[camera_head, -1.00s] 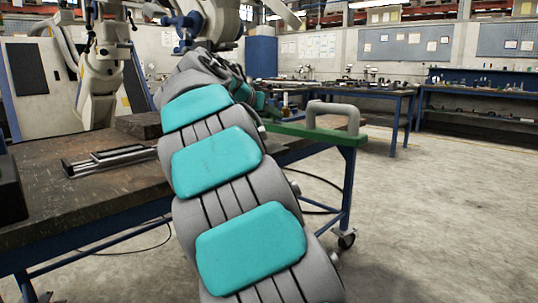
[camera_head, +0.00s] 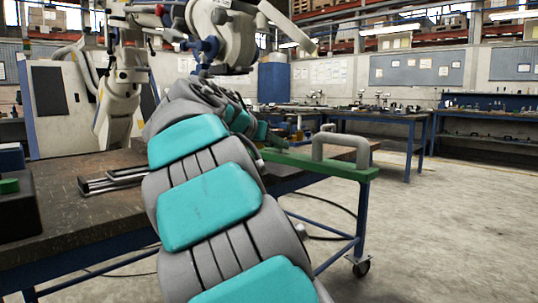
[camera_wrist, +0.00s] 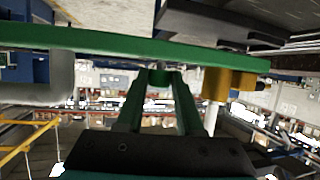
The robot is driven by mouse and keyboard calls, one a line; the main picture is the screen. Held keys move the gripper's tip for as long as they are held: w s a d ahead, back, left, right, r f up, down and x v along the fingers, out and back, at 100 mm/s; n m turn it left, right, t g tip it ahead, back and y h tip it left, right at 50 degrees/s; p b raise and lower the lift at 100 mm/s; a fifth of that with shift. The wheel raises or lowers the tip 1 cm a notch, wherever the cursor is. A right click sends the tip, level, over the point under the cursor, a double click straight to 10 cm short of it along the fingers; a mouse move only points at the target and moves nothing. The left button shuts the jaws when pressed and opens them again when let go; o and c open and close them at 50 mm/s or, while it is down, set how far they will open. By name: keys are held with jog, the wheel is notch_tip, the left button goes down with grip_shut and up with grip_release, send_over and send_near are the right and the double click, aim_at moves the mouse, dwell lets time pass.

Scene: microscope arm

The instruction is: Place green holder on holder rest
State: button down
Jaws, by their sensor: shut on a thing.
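The green holder is a long flat green bar (camera_head: 330,165) with a grey loop handle, right of my arm in the head view. In the wrist view its bar (camera_wrist: 100,42) spans the top of the picture. My gripper (camera_wrist: 160,76) is shut on the holder, with its fingertips at the bar's underside in that picture. My arm hides the gripper in the head view. A low metal frame with rails (camera_head: 112,178) lies on the table left of my arm. It may be the holder rest, but I cannot tell for sure. The holder appears apart from it.
The dark-topped table (camera_head: 70,225) lies under and left of my arm. A black box (camera_head: 15,205) with a small green piece stands at its left edge. A white machine arm (camera_head: 120,85) stands behind. Open floor (camera_head: 450,230) lies to the right, with workbenches beyond.

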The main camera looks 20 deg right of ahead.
jog(key=w+d, duration=0.1)
jog(key=w, duration=0.2)
jog(key=w+d, duration=0.1)
jog(key=w, duration=0.2)
jog(key=w+p, duration=0.1)
jog(key=w, duration=0.3)
jog(key=shift+w+d+f, duration=0.1)
jog(key=shift+d+f, duration=0.3)
jog(key=shift+f, duration=1.75)
jog(key=shift+f+b, duration=0.1)
jog(key=shift+b, duration=0.25)
jog(key=c, duration=0.5)
grip_release()
jog(key=shift+f, duration=0.1)
jog(key=shift+c, duration=0.2)
jog(key=shift+a+r, duration=0.1)
jog(key=shift+r, duration=0.1)
jog(key=v, duration=1.1)
jog(key=shift+s+a, duration=0.25)
jog(key=shift+a, duration=0.05)
